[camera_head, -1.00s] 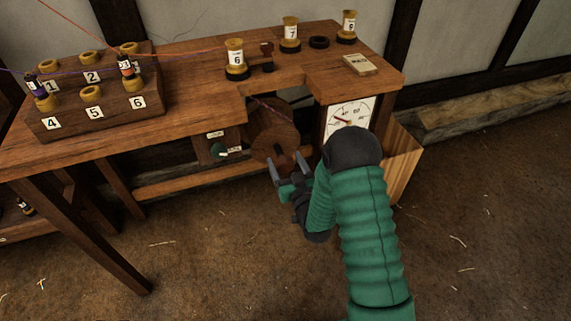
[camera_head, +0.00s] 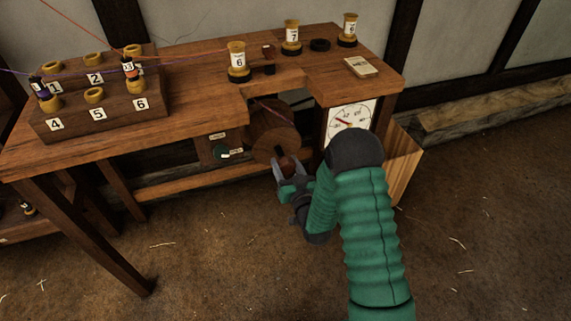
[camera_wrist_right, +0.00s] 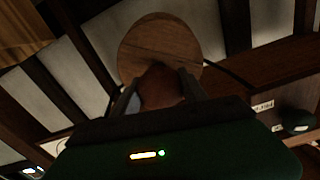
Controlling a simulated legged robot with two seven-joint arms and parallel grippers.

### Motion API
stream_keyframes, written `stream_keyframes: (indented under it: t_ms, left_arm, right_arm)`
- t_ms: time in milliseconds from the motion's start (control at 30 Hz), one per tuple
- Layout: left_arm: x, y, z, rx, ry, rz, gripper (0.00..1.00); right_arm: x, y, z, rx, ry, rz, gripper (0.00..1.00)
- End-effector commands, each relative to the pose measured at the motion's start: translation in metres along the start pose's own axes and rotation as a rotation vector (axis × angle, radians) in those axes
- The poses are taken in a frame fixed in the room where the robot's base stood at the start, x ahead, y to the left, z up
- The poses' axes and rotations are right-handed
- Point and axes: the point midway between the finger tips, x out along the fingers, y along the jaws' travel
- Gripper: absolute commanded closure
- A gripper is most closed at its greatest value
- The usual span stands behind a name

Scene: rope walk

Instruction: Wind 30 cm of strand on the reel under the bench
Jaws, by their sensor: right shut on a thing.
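The wooden reel (camera_head: 272,135) hangs under the bench (camera_head: 190,112), in the gap at its front edge. It also shows as a round disc in the right wrist view (camera_wrist_right: 150,38). A thin strand (camera_head: 272,107) runs to the reel's top. My right gripper (camera_head: 284,165) is shut on the reel's reddish-brown crank knob (camera_wrist_right: 160,88), at the lower front of the reel. The knob is partly hidden by the fingers. A dial gauge (camera_head: 350,119) with a red needle is right of the reel, its lower edge covered by my right arm. My left gripper is not in view.
A small panel with a green knob (camera_head: 221,152) is left of the reel. On the bench stand a numbered block (camera_head: 75,125), several spools such as spool 7 (camera_head: 291,38), and a small labelled block (camera_head: 360,67). A wooden bin (camera_head: 402,160) stands at right.

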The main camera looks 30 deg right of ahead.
Motion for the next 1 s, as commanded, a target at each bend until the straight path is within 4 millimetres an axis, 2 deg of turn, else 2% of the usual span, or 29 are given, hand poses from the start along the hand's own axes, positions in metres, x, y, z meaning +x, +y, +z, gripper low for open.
stream_keyframes:
  t_ms: [67,100,233,533,667,767,1000]
  left_arm:
    - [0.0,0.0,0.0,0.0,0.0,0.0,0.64]
    - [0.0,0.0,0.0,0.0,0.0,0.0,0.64]
    - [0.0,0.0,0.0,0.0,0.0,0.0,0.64]
    - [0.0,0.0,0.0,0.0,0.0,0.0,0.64]
    - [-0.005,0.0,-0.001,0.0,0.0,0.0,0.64]
    - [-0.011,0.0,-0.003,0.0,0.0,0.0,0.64]
    - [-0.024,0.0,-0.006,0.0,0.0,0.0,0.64]
  right_arm:
    - [-0.001,0.0,0.002,-0.001,-0.004,0.001,0.9]
    - [-0.001,0.0,0.002,-0.001,-0.004,0.001,0.46]
    - [-0.001,0.0,0.001,-0.001,-0.003,0.001,0.29]
    - [-0.001,0.0,0.001,-0.001,-0.002,0.0,0.28]
    - [-0.013,0.0,0.0,-0.001,-0.004,0.001,0.28]
    - [-0.035,0.0,0.0,0.0,-0.008,0.002,0.28]
    - [-0.107,0.001,0.001,0.0,-0.011,0.002,0.28]
